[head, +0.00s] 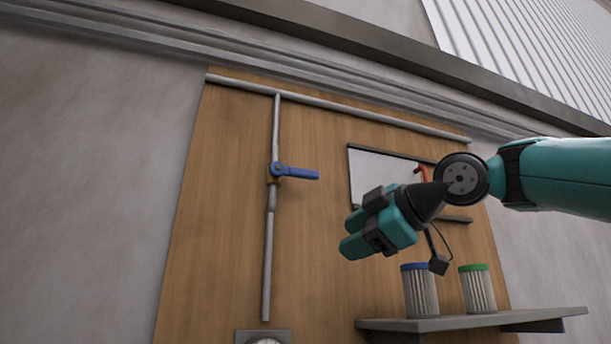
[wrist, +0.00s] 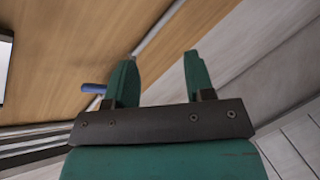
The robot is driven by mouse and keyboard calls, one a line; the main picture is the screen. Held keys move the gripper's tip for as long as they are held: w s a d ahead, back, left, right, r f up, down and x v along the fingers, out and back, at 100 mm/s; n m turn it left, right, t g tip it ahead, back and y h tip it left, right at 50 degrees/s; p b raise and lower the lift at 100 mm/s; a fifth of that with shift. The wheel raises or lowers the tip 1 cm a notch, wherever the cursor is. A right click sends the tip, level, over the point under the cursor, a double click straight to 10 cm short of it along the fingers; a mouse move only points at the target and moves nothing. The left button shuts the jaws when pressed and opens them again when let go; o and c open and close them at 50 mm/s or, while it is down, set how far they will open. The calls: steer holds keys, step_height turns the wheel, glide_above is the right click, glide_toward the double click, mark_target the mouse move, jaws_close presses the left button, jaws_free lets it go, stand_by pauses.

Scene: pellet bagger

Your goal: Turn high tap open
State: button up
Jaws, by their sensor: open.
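The high tap (head: 278,170) sits on a vertical grey pipe on the wooden panel in the head view. Its blue lever (head: 300,174) points to the right, crosswise to the pipe. My gripper (head: 350,235) is to the right of the tap and lower in the picture, apart from it. In the wrist view my gripper (wrist: 155,75) has its two green fingers apart with nothing between them. The blue lever (wrist: 93,88) shows in the wrist view just left of the left finger, partly hidden by it.
A shelf (head: 470,320) at the lower right holds a blue-rimmed filter (head: 420,292) and a green-rimmed filter (head: 478,290). A whiteboard (head: 372,172) and a red-handled item (head: 421,172) are behind my arm. A gauge (head: 264,340) is below the pipe. The panel around the lever is clear.

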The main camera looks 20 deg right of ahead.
mark_target(308, 172)
steer(key=s+d+r+n+t+p, duration=0.1)
steer(key=s+r+n, duration=0.15)
steer(key=r, duration=0.55)
steer(key=s+d+r+n+t+p, duration=0.1)
steer(key=s+r+n+t, duration=0.1)
steer(key=r+n, duration=0.35)
steer(key=shift+m, duration=0.9)
steer(key=p+x, duration=0.1)
steer(key=x, duration=0.4)
steer(key=r+p+x, duration=0.1)
steer(key=p+x, duration=0.1)
steer(key=x, duration=0.3)
steer(key=p+x, duration=0.2)
steer(key=x, duration=0.4)
steer(key=shift+s+r, duration=0.1)
steer(key=shift+r, duration=0.3)
steer(key=shift+w+a+f+p, duration=0.15)
steer(key=shift+w+a+p, duration=0.15)
steer(key=shift+w, duration=0.25)
jaws_close()
